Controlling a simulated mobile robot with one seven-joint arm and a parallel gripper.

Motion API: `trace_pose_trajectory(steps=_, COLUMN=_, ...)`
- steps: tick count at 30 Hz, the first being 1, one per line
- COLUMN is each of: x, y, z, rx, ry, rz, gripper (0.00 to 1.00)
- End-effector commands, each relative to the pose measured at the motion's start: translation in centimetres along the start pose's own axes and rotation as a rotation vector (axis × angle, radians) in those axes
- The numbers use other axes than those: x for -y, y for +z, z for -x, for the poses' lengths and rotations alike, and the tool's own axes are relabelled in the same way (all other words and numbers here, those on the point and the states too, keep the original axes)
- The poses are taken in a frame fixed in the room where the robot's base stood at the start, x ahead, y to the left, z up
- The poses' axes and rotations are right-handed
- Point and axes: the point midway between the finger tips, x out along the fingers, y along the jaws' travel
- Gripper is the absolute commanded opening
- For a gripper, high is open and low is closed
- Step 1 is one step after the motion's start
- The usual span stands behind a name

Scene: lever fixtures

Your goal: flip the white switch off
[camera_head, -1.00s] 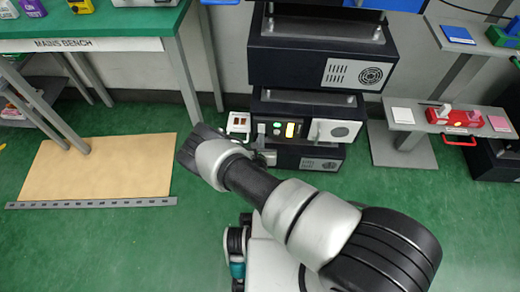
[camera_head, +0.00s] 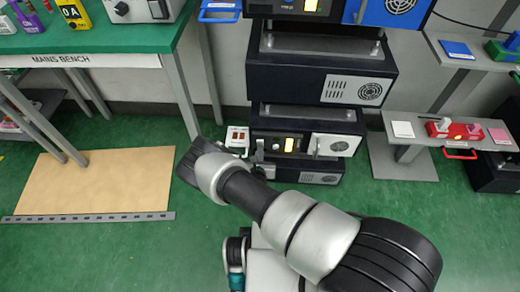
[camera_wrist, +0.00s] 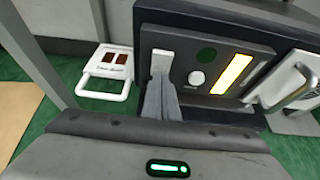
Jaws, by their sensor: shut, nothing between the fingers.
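The white switch (camera_wrist: 161,61) is a small pale lever at the left of a dark panel (camera_wrist: 222,40) in the wrist view. My gripper (camera_wrist: 160,82) is shut and empty, its fingertips just below the lever and touching or nearly touching it. A dark green round lamp (camera_wrist: 207,55), a white knob (camera_wrist: 196,78) and a lit yellow display (camera_wrist: 232,74) sit to the right of the switch. In the head view the panel (camera_head: 304,150) is low on the rack; my arm hides most of the gripper, and the switch is not clear there.
A white-handled unit with two brown windows (camera_wrist: 106,62) stands left of the panel. A white door with a handle (camera_wrist: 292,82) is to its right. A shelf with a red box (camera_head: 456,131) stands further right. A tan mat (camera_head: 95,180) lies on the open green floor.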

Motion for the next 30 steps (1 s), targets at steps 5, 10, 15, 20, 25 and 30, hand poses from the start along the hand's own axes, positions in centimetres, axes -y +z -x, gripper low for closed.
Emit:
trace_pose_trajectory(steps=5, x=-0.1, y=0.9, z=0.0, rx=0.01, ry=0.001, rz=-0.002, gripper=0.0)
trace_pose_trajectory(steps=10, x=-0.1, y=1.8, z=0.3, rx=0.012, ry=0.001, rz=-0.003, gripper=0.0)
trace_pose_trajectory(steps=15, x=-0.1, y=2.2, z=0.5, rx=0.014, ry=0.002, rz=-0.003, gripper=0.0)
trace_pose_trajectory(steps=20, x=-0.1, y=2.2, z=0.4, rx=0.015, ry=0.002, rz=-0.003, gripper=0.0)
trace_pose_trajectory(steps=25, x=-0.2, y=2.2, z=0.4, rx=0.015, ry=0.002, rz=-0.003, gripper=0.0)
trace_pose_trajectory(steps=30, x=-0.8, y=2.1, z=0.9, rx=0.013, ry=0.001, rz=-0.003, gripper=0.0)
